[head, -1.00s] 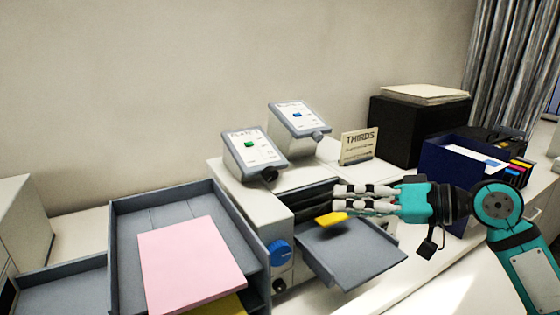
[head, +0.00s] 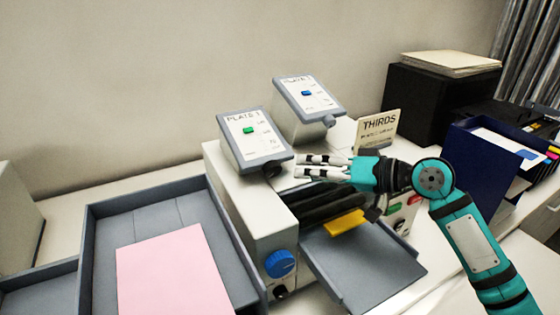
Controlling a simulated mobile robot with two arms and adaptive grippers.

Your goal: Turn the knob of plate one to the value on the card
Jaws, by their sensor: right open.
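The grey panel labelled PLATE 1 (head: 240,152) stands tilted on the white machine in the head view, with a green marker on its white face. Its dark knob (head: 272,170) sits at its lower right corner. My right gripper (head: 299,166) is open, just right of this knob, with its fingers pointing left at it. A small gap seems to lie between them, but contact is hard to judge. The card (head: 378,130) stands behind my gripper and reads THIRDS; its smaller lines are unreadable. My left gripper is not in view.
A second grey panel (head: 300,92) with a blue marker stands behind, its knob (head: 330,121) close above my fingers. The white machine (head: 245,220) has a blue dial (head: 280,263) and a yellow piece (head: 345,222) over a grey tray (head: 365,270). A dark blue box stands right.

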